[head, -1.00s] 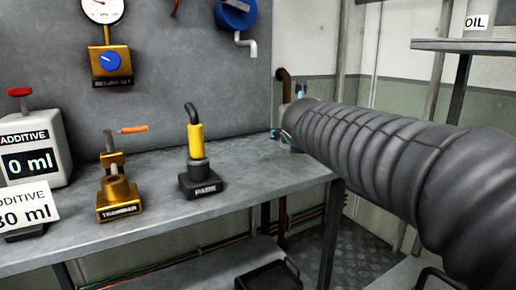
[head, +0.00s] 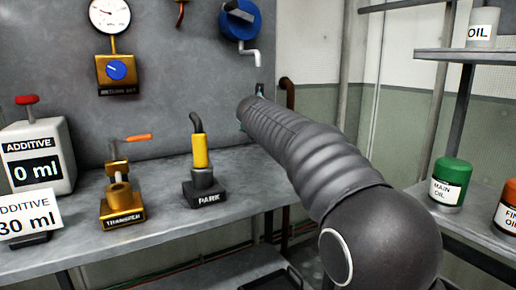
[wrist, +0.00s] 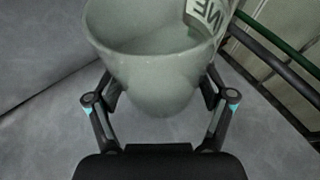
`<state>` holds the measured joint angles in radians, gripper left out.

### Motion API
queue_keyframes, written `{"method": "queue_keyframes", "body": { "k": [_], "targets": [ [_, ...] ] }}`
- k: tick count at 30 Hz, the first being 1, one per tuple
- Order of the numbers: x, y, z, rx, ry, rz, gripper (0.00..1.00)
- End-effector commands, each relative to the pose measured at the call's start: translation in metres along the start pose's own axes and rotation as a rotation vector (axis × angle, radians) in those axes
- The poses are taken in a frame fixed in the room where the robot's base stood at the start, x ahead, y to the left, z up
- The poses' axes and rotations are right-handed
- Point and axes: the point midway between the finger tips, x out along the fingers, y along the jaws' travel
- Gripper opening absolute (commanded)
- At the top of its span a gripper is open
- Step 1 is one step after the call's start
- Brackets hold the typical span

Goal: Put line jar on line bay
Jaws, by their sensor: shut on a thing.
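A pale grey-green, open-topped jar (wrist: 140,70) fills the upper middle of the wrist view. A white label with dark letters shows on its side, turned and only partly readable, so I cannot confirm that it is the line jar. My gripper (wrist: 160,105) is shut on the jar, with a finger on each side and the tips partly hidden by it. I cannot make out a marked line bay in either view.
The grey bench (head: 160,235) carries the additive dispenser (head: 38,150), the transfer valve (head: 120,195) and the park holder (head: 204,180) with a yellow-handled tool. A gauge (head: 110,15) and a blue-wheeled tap (head: 240,20) hang above. The right shelf holds a main oil jar (head: 450,185).

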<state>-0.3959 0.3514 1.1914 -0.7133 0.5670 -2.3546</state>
Motion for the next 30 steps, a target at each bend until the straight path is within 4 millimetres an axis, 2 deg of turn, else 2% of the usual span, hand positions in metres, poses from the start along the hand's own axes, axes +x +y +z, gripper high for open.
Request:
{"method": "queue_keyframes", "body": {
  "k": [3,6,11,16,20,29,30],
  "targets": [
    [0.01,0.007,0.002,-0.001,0.001,0.0,0.34],
    [0.014,0.006,-0.011,-0.001,0.0,0.0,0.34],
    [0.017,0.006,-0.019,0.0,0.0,0.0,0.34],
    [0.026,0.005,-0.042,-0.001,0.001,0.0,0.34],
    [0.034,0.007,-0.053,-0.002,0.001,0.0,0.34],
    [0.036,0.008,-0.057,0.0,0.0,0.001,0.34],
    [0.036,0.008,-0.057,0.0,0.001,0.0,0.91]
  ]
}}
